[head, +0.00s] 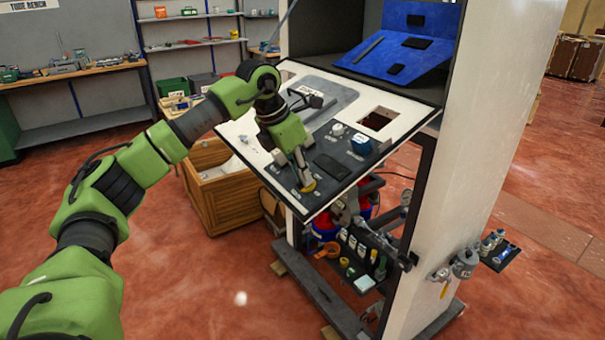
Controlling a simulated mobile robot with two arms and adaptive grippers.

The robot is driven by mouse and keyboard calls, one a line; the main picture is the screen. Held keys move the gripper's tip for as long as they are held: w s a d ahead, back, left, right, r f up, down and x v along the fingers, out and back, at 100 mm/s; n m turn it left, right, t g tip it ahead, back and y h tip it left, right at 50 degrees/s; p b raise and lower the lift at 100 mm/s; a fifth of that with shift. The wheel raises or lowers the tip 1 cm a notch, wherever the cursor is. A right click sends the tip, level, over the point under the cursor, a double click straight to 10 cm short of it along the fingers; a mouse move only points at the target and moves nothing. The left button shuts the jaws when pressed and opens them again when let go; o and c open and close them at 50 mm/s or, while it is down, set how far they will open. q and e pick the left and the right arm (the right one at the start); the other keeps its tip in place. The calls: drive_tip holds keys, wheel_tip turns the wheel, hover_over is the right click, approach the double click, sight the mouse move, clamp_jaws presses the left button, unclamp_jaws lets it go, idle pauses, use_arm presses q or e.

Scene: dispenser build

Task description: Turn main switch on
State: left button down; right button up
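The sloping control panel (326,170) of the dispenser cabinet has a white border and dark inset plates with knobs and buttons. I cannot tell whether the fingers are open or shut. My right gripper is not in view.
The panel has a square opening (378,119) near its right edge. Below it hang a tool rack (362,252) and red and blue containers (324,226). A wooden crate (222,196) stands left of the cabinet.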

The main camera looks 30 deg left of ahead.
use_arm(q)
drive_tip(key=shift+m, duration=0.5)
drive_tip(key=m, duration=0.3)
drive_tip(key=shift+m, duration=0.4)
drive_tip(key=m+p, duration=0.1)
drive_tip(key=m, duration=0.3)
drive_tip(key=shift+m, duration=0.3)
drive_tip(key=m, duration=0.4)
drive_tip(key=shift+s+d, duration=0.1)
drive_tip(key=shift+m, duration=2.5)
drive_tip(key=c, duration=2.2)
unclamp_jaws()
drive_tip(key=shift+o, duration=0.2)
